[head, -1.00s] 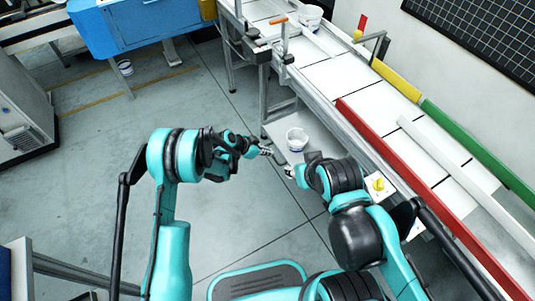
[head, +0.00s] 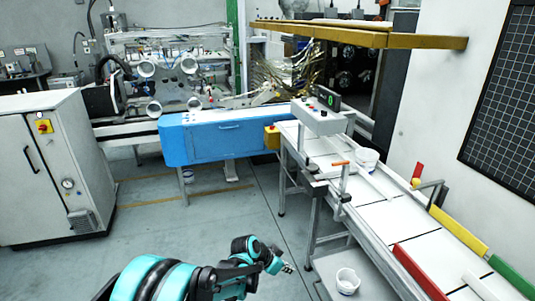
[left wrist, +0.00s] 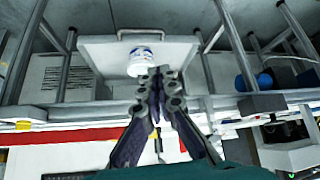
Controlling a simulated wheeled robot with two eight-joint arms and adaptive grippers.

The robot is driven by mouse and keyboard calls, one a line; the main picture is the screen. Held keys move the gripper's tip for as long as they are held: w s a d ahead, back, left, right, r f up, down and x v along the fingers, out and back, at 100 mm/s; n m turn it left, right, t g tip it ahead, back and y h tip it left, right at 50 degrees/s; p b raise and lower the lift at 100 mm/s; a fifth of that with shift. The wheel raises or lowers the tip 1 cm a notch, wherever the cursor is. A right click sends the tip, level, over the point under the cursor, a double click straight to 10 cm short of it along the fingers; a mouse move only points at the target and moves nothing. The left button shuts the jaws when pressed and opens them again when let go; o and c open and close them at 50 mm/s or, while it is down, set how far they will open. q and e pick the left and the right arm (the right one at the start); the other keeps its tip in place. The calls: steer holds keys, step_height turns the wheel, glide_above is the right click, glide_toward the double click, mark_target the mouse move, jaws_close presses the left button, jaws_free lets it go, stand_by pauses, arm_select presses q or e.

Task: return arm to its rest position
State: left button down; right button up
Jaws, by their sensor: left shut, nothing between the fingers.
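My left arm comes in at the bottom of the head view. Its left gripper (head: 287,268) is shut and empty, over the floor to the left of the long bench. In the left wrist view the dark fingers of this gripper (left wrist: 161,75) meet at their tips with nothing between them. Beyond the tips a white tub (left wrist: 141,62) shows on a pale low shelf (left wrist: 100,55). My right gripper is not in either view now.
The bench (head: 385,212) runs along the right side, with a white tub (head: 347,281) on its low shelf. A blue cabinet (head: 215,140) and a grey cabinet (head: 45,170) stand further back. The floor (head: 190,225) between them is clear.

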arm_select(q)
steer(key=s+a+r+n+t+y, duration=0.25)
steer(key=s+a+r+n, duration=0.25)
steer(key=s+a+r, duration=0.65)
steer(key=s+a+r+n+y, duration=0.2)
steer(key=s+a+n+y, duration=0.2)
steer(key=s+a, duration=0.9)
steer(key=shift+s+a+r+n+t, duration=0.2)
steer(key=shift+s+a+n+t, duration=0.15)
steer(key=shift+s+n, duration=0.55)
